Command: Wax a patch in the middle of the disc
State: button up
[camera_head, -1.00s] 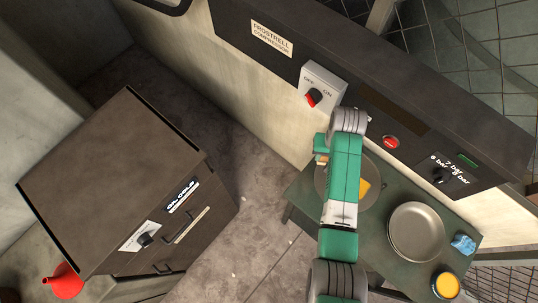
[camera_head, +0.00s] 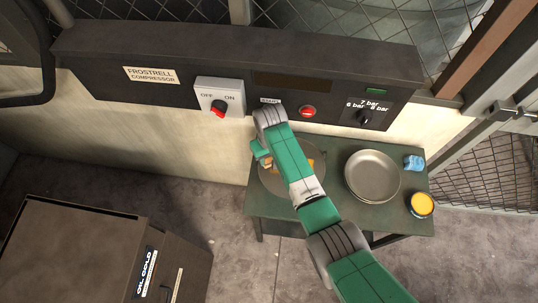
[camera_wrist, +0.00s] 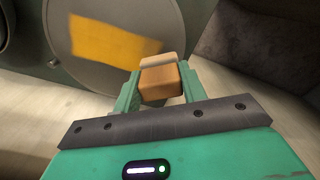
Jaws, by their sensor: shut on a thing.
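The grey round disc (camera_head: 272,184) is at the left part of the green table, partly hidden behind my arm. It fills the top left of the wrist view (camera_wrist: 150,22). An open tin of yellow stuff (camera_head: 421,205) stands at the table's right edge.
The compressor panel (camera_head: 200,75) with a red-knobbed switch (camera_head: 218,108) and red button (camera_head: 308,112) stands behind. A brown cabinet (camera_head: 80,245) is at the lower left.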

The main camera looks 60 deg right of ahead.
aim_at(270, 162)
notch_tip(270, 162, down, 4)
jog(key=b, duration=0.3)
jog(key=shift+f+b, duration=0.25)
jog(key=shift+b, duration=0.1)
jog(key=shift+s+d+r+p, duration=0.1)
jog(key=shift+s+p, duration=0.1)
jog(key=shift+p, duration=0.1)
jog(key=shift+s+d+p, duration=0.25)
jog(key=shift+s, duration=0.5)
jog(key=shift+s+d+p, duration=0.2)
jog(key=shift+s+d, duration=0.05)
jog(key=shift+s, duration=0.45)
jog(key=shift+s+d+f, duration=0.15)
jog(key=shift+s+f, duration=0.2)
jog(key=shift+w+a+r+b, duration=0.15)
jog(key=shift+w+a+b, duration=0.05)
jog(key=shift+w+b, duration=0.2)
jog(key=w, duration=0.1)
jog(key=w+a, duration=0.1)
jog(key=w, duration=0.1)
jog(key=shift+b, duration=0.4)
jog(key=shift+w+a+r+p, duration=0.1)
jog(key=shift+w+r+p, duration=0.1)
jog(key=shift+r+p, duration=0.85)
notch_tip(270, 162, up, 6)
jog(key=p, duration=0.5)
jog(key=shift+s, duration=0.1)
